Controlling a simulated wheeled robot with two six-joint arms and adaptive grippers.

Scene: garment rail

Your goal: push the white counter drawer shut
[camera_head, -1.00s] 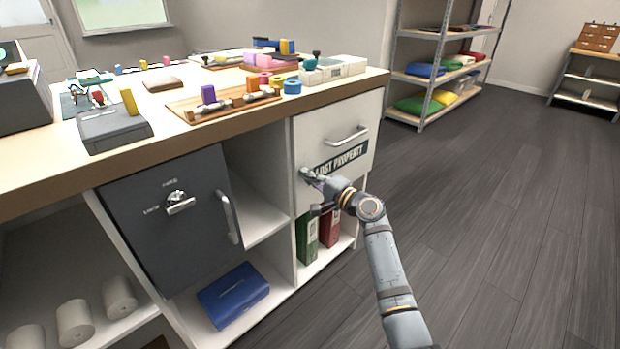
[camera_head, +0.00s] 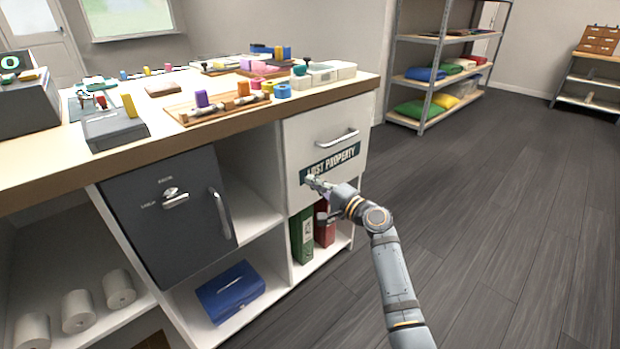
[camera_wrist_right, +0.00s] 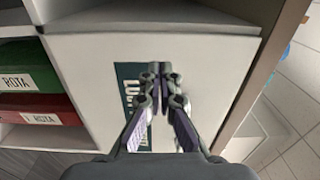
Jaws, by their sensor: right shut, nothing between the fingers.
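The white counter drawer (camera_head: 345,165) is at the right end of the counter, below the worktop. Its front has a metal bar handle (camera_head: 338,139) and a dark "LOST PROPERTY" label (camera_head: 332,162). The front looks close to flush with the counter, but I cannot tell whether a small gap is left. My right gripper (camera_head: 312,182) is shut and empty, its tips at the lower left of the label. In the right wrist view the closed fingertips (camera_wrist_right: 158,75) point at the drawer front (camera_wrist_right: 205,75), touching or very close. My left gripper is out of view.
A grey locked door (camera_head: 170,220) with a bar handle is left of the drawer. Green and red binders (camera_head: 303,238) stand in the cubby below it. Small items crowd the worktop (camera_head: 215,127). A shelving rack (camera_head: 425,78) stands behind; the floor at right is clear.

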